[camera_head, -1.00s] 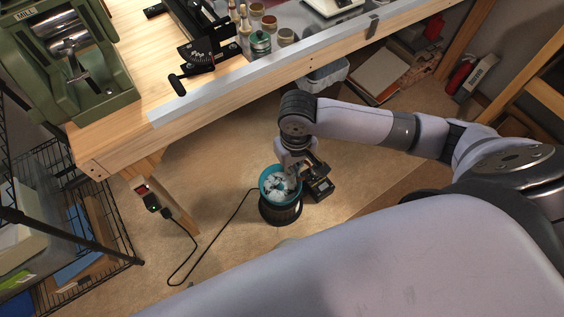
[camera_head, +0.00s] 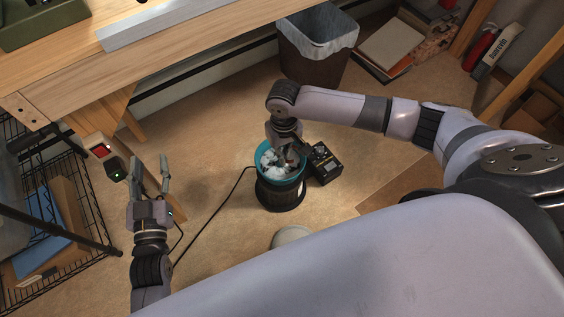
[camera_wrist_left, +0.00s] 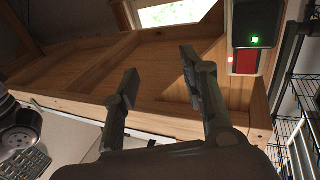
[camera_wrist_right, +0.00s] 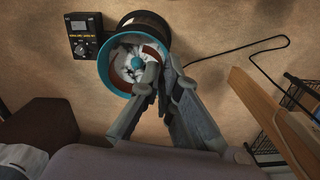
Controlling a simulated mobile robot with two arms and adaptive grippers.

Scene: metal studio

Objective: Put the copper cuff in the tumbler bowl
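The tumbler bowl (camera_head: 262,158) has a teal rim and stands on a dark round base on the floor. It holds white media around a teal centre knob (camera_wrist_right: 136,63). A reddish-brown curved piece that looks like the copper cuff (camera_wrist_right: 125,69) shows inside the bowl, beside the knob, partly hidden by media and fingers. My right gripper (camera_wrist_right: 160,66) reaches down into the bowl with its fingertips close together. Whether they pinch the cuff is not clear. My left gripper (camera_head: 152,162) is open and empty, left of the bowl; its spread fingers show in the left wrist view (camera_wrist_left: 160,72).
A black control box (camera_head: 325,163) stands right of the bowl, and a cable runs left along the floor. The wooden bench (camera_head: 150,65) edges the back. A lined bin (camera_head: 315,62) stands beyond the bowl. A wire rack (camera_head: 75,215) is at the left.

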